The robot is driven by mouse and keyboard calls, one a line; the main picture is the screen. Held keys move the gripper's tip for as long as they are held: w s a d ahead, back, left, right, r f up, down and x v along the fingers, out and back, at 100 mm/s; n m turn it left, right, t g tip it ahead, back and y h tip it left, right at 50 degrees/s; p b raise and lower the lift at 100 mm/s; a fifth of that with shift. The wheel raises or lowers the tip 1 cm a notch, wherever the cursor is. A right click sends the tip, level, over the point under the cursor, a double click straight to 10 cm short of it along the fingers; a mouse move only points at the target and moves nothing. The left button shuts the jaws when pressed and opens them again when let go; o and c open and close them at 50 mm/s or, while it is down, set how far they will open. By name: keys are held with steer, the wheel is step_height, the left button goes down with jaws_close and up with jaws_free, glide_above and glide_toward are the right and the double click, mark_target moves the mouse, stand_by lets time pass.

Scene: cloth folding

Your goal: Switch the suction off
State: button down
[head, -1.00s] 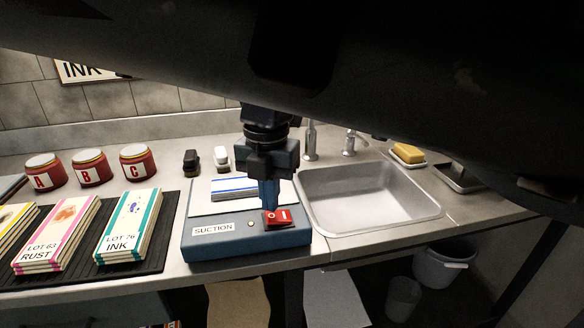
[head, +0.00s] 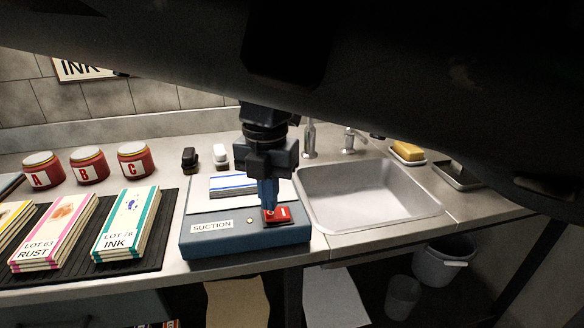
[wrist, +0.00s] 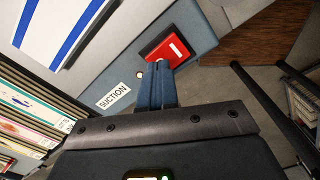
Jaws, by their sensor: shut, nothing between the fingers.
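The blue-grey suction box (head: 207,248) stands on the counter, with a SUCTION label on its front. A red rocker switch (head: 284,214) sits at its front right; the wrist view shows it (wrist: 178,50) with a white bar mark. A small round lamp (head: 250,220), warm-tinted, sits left of the switch. My gripper (head: 268,207) is shut and empty, pointing down, its blue fingertips over the left end of the switch and hiding part of it. Whether the tips press on it I cannot tell. In the wrist view the fingers (wrist: 159,66) end at the switch's near edge.
A blue-striped cloth stack (head: 232,185) lies on the box's pale top. The sink (head: 370,195) is to the right. Stacks of labelled cloths (head: 127,222) lie on a dark mat to the left, with red jars (head: 133,160) behind. Black and white small items stand behind the box.

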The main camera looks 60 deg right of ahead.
steer(key=shift+w+a+f+b, duration=0.1)
steer(key=shift+a+f+b, duration=0.05)
steer(key=shift+f+b, duration=0.55)
stand_by(0.4)
steer(key=shift+r, duration=0.1)
steer(key=shift+r+p, duration=1.4)
steer(key=shift+r, duration=2.1)
